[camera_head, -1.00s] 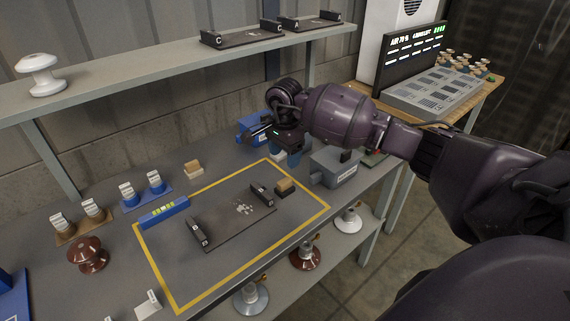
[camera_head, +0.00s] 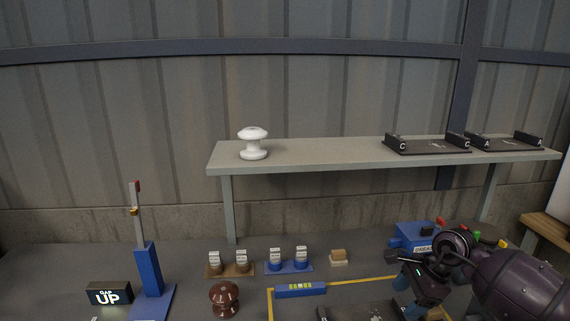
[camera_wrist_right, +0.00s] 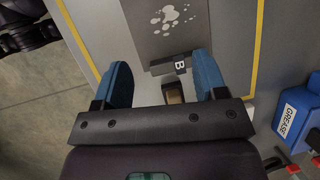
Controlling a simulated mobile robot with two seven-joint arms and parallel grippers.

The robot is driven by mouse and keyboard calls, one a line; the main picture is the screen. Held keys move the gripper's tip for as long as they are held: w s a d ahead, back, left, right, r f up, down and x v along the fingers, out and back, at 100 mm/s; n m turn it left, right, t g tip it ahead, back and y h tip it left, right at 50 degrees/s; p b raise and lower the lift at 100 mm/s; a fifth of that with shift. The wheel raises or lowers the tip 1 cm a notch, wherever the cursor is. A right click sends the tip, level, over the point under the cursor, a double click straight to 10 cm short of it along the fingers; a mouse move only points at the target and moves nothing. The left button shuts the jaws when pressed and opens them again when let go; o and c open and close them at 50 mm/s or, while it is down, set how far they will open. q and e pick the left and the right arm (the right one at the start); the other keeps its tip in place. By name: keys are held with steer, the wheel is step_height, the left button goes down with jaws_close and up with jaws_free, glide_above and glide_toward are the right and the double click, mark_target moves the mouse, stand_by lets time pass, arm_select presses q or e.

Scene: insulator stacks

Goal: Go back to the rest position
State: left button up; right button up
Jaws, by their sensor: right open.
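My right gripper (camera_head: 408,297) shows at the lower right of the head view, over the workbench (camera_head: 185,262). Its blue fingers are apart. In the right wrist view (camera_wrist_right: 163,78) nothing is between its fingertips as a held object. Below and beyond them lie a grey plate (camera_wrist_right: 165,25) with pale spots and a black block marked B (camera_wrist_right: 180,65). In the head view the plate (camera_head: 350,313) is cut off by the lower edge. My left gripper is in neither view.
A shelf (camera_head: 320,155) holds a white insulator (camera_head: 253,143) and dark trays (camera_head: 428,146). A blue grease box (camera_head: 412,238) stands behind the right gripper.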

steer(key=s+a+r+m+t+y, duration=0.2)
steer(key=a+m+t+y, duration=0.25)
steer(key=a, duration=0.25)
steer(key=s+a+r+m+t+y, duration=0.2)
steer(key=s+a+m+t+y, duration=0.1)
steer(key=a+m+y, duration=0.3)
steer(key=s+d+r+m+t+h, duration=0.15)
steer(key=m+t+h, duration=0.3)
steer(key=m, duration=0.45)
steer(key=s+d+r+m+t+h, duration=0.1)
steer(key=d+m+t+h, duration=0.2)
steer(key=m+t, duration=0.35)
steer(key=s+d+f+m+g+h, duration=0.6)
steer(key=s+d+f+m+h, duration=0.3)
steer(key=m, duration=0.9)
steer(key=s+a+f+m+g, duration=0.1)
steer(key=s+f+m+g, duration=0.2)
steer(key=s+m+g, duration=0.5)
steer(key=s+a+f+m+g, duration=0.1)
steer(key=s+f+m+g, duration=0.2)
steer(key=s, duration=1)
steer(key=w+f+n+t+y, duration=0.1)
steer(key=w+f+t, duration=0.7)
steer(key=w+f, duration=0.1)
steer(key=shift+f+n+y, duration=0.25)
steer(key=shift+n+y, duration=0.05)
steer(key=shift+n, duration=0.1)
